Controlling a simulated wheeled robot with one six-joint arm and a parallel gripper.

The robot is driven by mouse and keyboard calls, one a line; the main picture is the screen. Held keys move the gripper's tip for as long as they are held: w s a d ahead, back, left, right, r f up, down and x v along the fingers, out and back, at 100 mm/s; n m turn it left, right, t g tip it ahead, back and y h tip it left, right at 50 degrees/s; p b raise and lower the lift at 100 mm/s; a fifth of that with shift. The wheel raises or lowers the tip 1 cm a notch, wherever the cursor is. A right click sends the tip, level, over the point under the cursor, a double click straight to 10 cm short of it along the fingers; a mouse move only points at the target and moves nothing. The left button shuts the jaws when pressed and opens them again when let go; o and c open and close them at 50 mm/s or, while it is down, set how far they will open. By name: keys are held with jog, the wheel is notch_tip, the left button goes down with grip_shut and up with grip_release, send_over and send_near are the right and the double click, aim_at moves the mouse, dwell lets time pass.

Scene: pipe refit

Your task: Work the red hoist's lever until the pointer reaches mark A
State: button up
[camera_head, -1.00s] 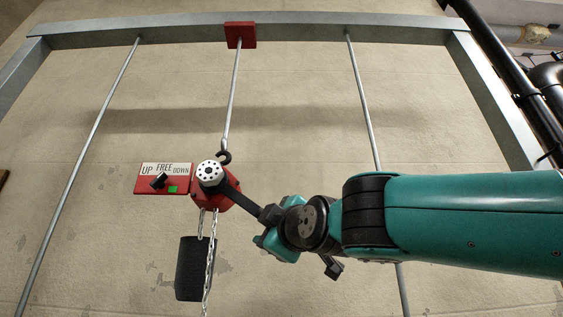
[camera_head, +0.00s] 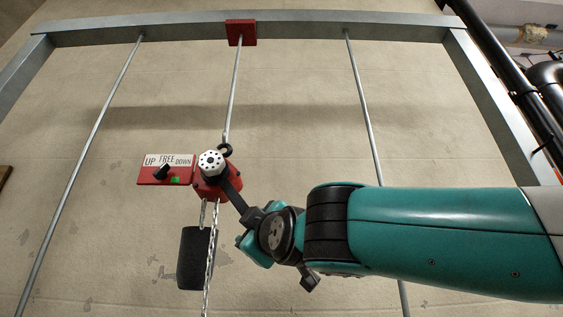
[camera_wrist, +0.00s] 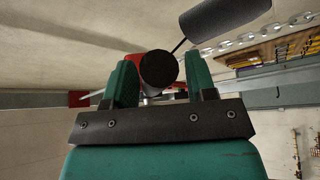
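The red hoist (camera_head: 204,189) hangs from a black hook below a rod, with a white hub dotted with holes on its front. Its dark lever (camera_head: 234,197) slopes down and right from the hub. My gripper (camera_head: 249,217) is at the lever's lower end. I see no pointer or mark A.
A black cylinder (camera_head: 194,258) and a chain (camera_head: 211,262) hang below the hoist. A grey steel frame (camera_head: 310,28) spans the top, with thin rods on both sides. Dark pipes (camera_head: 505,70) run at upper right.

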jog(key=shift+d+r+n+p, duration=0.3)
jog(key=shift+d+r+p, duration=0.15)
jog(key=shift+r+p, duration=0.15)
jog(key=shift+d+r, duration=0.15)
jog(key=shift+d, duration=0.1)
jog(key=shift+s+f+b, duration=0.35)
jog(key=shift+b, duration=0.1)
jog(key=b+v, duration=0.5)
jog(key=v, duration=0.3)
jog(key=shift+d+r, duration=0.2)
jog(key=shift+d, duration=0.05)
jog(key=shift+s, duration=0.15)
